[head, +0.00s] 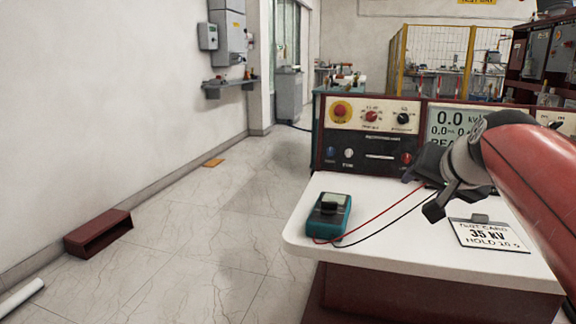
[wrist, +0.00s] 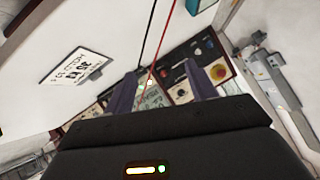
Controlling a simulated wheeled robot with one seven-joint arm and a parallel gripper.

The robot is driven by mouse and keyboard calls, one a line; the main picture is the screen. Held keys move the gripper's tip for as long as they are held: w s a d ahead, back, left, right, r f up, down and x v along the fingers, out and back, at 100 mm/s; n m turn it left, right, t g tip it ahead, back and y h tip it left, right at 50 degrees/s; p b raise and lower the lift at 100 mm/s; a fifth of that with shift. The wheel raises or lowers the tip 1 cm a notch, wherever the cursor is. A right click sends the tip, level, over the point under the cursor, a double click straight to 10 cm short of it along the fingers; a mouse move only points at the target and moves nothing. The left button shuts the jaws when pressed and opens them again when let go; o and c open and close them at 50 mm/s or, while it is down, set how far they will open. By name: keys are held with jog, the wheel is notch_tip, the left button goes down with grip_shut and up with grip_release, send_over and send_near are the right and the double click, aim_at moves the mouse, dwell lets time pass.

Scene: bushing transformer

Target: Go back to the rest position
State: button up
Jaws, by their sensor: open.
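My gripper (head: 424,190) is in the head view, at the end of my red and grey arm, above the right part of the white table. In the wrist view its two fingers (wrist: 163,97) stand apart with no object held between them. Behind them are the control panel and the red and black leads. My gripper hides part of the panel's lower right in the head view.
A white table (head: 375,269) carries a teal multimeter (head: 329,216) with red and black leads and a "35 kV" card (head: 487,235). The control panel (head: 371,136) stands behind. A dark red channel (head: 98,233) lies by the wall. Floor left of the table is mostly clear.

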jog(key=s+a+f+n+g, duration=0.2)
jog(key=s+a+f, duration=0.3)
jog(key=s+f, duration=0.5)
jog(key=s+a+f+n+g, duration=0.2)
jog(key=s+a+f, duration=0.3)
jog(key=s+f, duration=0.5)
jog(key=shift+s+f+n+g, duration=0.4)
jog(key=shift+f+n, duration=0.15)
jog(key=shift+n, duration=0.25)
